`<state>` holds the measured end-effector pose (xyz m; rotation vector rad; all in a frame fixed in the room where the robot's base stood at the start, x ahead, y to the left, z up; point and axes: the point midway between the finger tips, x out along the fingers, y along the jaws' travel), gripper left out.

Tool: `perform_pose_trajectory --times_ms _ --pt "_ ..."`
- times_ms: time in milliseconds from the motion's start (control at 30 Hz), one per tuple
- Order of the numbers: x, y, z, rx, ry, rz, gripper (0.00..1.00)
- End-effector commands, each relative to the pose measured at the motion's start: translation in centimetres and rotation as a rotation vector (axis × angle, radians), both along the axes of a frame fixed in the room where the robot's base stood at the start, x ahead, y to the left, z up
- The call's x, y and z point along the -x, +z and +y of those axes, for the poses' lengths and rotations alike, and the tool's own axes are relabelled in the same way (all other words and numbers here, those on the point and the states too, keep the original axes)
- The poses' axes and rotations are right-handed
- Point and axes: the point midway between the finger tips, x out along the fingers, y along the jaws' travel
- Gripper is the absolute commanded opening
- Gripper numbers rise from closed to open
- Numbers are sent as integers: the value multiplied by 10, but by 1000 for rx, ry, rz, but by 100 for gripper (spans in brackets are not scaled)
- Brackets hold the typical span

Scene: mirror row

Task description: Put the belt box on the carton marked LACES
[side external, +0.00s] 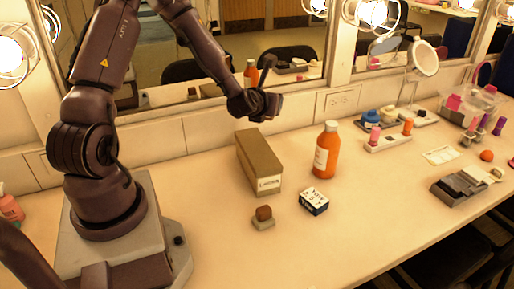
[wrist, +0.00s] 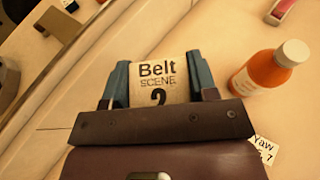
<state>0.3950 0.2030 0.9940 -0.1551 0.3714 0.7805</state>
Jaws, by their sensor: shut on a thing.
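The belt box (wrist: 160,80), a pale box face printed "Belt SCENE 2", sits between my gripper's two blue fingers (wrist: 160,88) in the wrist view. My gripper is shut on it. In the side view my gripper (side external: 268,105) is in the air near the mirror, above and behind a long brown carton (side external: 258,158). I cannot make out the belt box there. The carton lies on the counter with a small white label on its near end; the word seems to start with L but is too small to read surely.
An orange bottle (side external: 326,150) stands right of the carton; it also shows in the wrist view (wrist: 262,75). A small white-topped box (side external: 314,200) and a brown block on a grey base (side external: 263,217) are in front. The mirror frame (side external: 200,104) runs behind.

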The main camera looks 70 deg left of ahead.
Motion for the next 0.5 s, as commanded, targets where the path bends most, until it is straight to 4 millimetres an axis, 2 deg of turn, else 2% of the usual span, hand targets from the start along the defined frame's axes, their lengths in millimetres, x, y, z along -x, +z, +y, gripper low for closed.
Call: perform_pose_trajectory --times_ms 300,500 --pt "-2 -43 -6 4 -5 3 28" --pt "-2 -63 -6 2 -6 2 28"
